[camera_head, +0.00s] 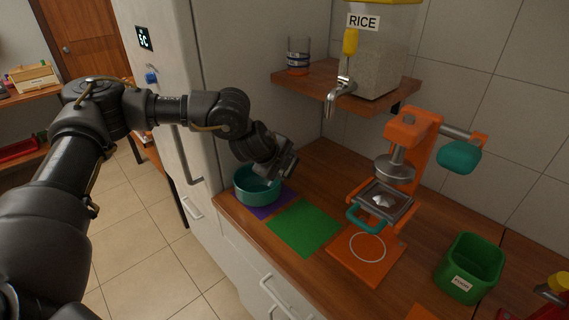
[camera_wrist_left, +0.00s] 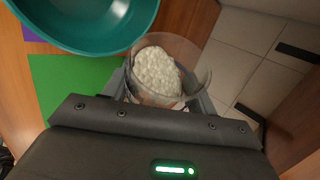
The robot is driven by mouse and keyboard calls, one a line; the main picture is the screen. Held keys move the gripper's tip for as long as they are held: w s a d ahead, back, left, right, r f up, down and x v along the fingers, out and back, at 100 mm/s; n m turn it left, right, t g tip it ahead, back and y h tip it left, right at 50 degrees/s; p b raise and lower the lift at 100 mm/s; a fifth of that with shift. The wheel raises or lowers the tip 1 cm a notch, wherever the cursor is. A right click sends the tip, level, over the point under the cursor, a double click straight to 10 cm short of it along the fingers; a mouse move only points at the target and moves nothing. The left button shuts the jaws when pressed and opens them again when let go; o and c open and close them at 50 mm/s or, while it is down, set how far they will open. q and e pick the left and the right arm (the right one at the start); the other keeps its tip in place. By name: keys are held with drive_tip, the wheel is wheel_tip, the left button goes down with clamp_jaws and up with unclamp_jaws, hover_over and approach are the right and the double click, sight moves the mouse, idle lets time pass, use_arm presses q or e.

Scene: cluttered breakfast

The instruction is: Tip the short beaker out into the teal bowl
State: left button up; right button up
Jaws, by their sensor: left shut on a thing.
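The teal bowl (camera_head: 258,192) stands on the purple mat at the left end of the counter; its inside shows at the upper left of the left wrist view (camera_wrist_left: 92,38). My left gripper (camera_head: 284,166) is above the bowl's right side in the head view. In the left wrist view it is shut on a clear beaker (camera_wrist_left: 158,72) holding white grains. The beaker's rim appears close beside the bowl's rim; I cannot tell whether they touch. In the head view my gripper hides the beaker. My right gripper is not in view.
A green mat (camera_head: 303,227) lies right of the bowl. An orange press (camera_head: 408,150) and a green bin (camera_head: 470,268) stand further right. A wooden shelf (camera_head: 322,84) above holds a rice dispenser (camera_head: 376,60) and a banded glass (camera_head: 298,54). The fridge (camera_head: 172,110) is at left.

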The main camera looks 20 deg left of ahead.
use_arm(q)
drive_tip(key=shift+s+a+f+n+h, duration=0.1)
drive_tip(key=shift+a+f+n+h, duration=0.25)
drive_tip(key=shift+h, duration=0.35)
drive_tip(key=shift+a+r+n+t+h, duration=0.2)
drive_tip(key=shift+n+h, duration=0.15)
drive_tip(key=shift+h, duration=0.2)
drive_tip(key=shift+a+r+n+t+h, duration=0.1)
drive_tip(key=shift+a+n+h, duration=0.15)
drive_tip(key=shift+h, duration=0.3)
drive_tip(key=shift+a+r+n+t+h, duration=0.15)
drive_tip(key=shift+n+h, duration=0.15)
drive_tip(key=shift+h, duration=0.2)
drive_tip(key=shift+a+r+n+t+h, duration=0.15)
drive_tip(key=shift+n+h, duration=0.1)
drive_tip(key=shift+h, duration=0.25)
drive_tip(key=n+h, duration=0.1)
drive_tip(key=a+r+n+t+h, duration=0.1)
drive_tip(key=h, duration=0.1)
drive_tip(key=shift+a+r+h, duration=0.1)
drive_tip(key=shift+a+h, duration=0.2)
